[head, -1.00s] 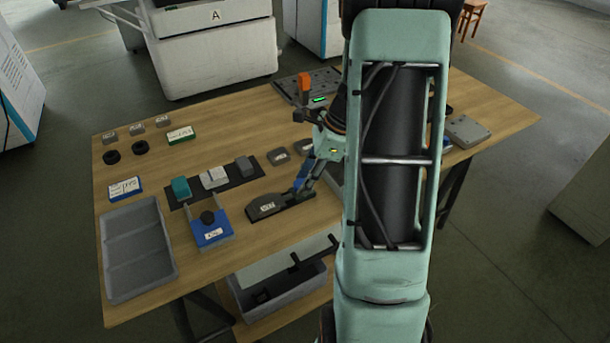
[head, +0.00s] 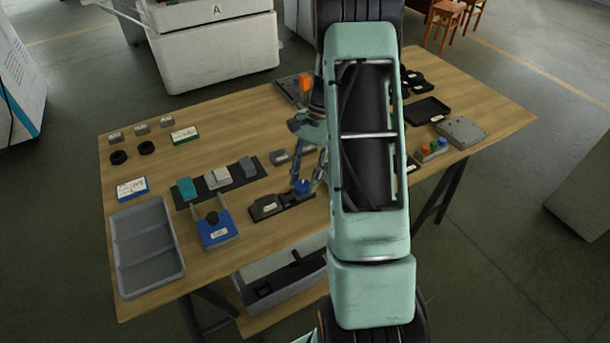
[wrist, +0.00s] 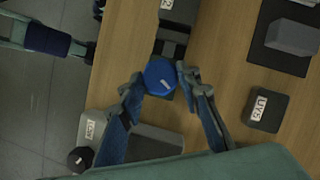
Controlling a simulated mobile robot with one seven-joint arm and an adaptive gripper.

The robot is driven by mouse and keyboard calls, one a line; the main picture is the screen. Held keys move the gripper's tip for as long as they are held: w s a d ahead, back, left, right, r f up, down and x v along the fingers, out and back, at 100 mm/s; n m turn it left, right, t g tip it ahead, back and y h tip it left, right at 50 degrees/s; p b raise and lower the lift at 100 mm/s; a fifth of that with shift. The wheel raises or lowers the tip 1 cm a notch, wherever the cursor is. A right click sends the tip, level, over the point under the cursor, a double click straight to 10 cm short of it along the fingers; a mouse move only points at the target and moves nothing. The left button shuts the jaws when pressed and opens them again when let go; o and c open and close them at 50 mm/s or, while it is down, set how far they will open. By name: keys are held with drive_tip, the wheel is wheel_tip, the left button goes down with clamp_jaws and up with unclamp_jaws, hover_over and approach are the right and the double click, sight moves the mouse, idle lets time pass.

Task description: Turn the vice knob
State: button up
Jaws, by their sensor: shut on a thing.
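The vice (head: 268,207) is a dark, low block with a white label on the table, near its front edge. Its blue knob (head: 301,187) is at the vice's right end. In the wrist view the round knob (wrist: 159,76) carries a small white mark, and part of the dark vice (wrist: 172,50) shows beyond it. My gripper (head: 307,184) points down at the knob. In the wrist view my gripper (wrist: 160,79) has one fingertip on each side of the knob and is shut on it.
A grey tray (head: 145,250) and a blue fixture with a black knob (head: 214,228) stand to the left. A dark block labelled UYS (wrist: 264,108) lies beside the gripper. A grey labelled item (wrist: 150,143) lies under the fingers. My arm hides part of the table.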

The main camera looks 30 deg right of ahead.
drive_tip(key=n+g+h, duration=0.1)
drive_tip(key=n, duration=0.2)
drive_tip(key=n+g+h+p, duration=0.1)
drive_tip(key=n, duration=0.2)
drive_tip(key=shift+w+a+n, duration=0.2)
drive_tip(key=shift+n, duration=0.2)
idle(0.4)
drive_tip(key=o, duration=1.2)
drive_tip(key=shift+c, duration=0.2)
drive_tip(key=shift+r, duration=0.1)
drive_tip(key=v, duration=1.1)
drive_tip(key=shift+r, duration=0.4)
drive_tip(key=shift+w, duration=0.1)
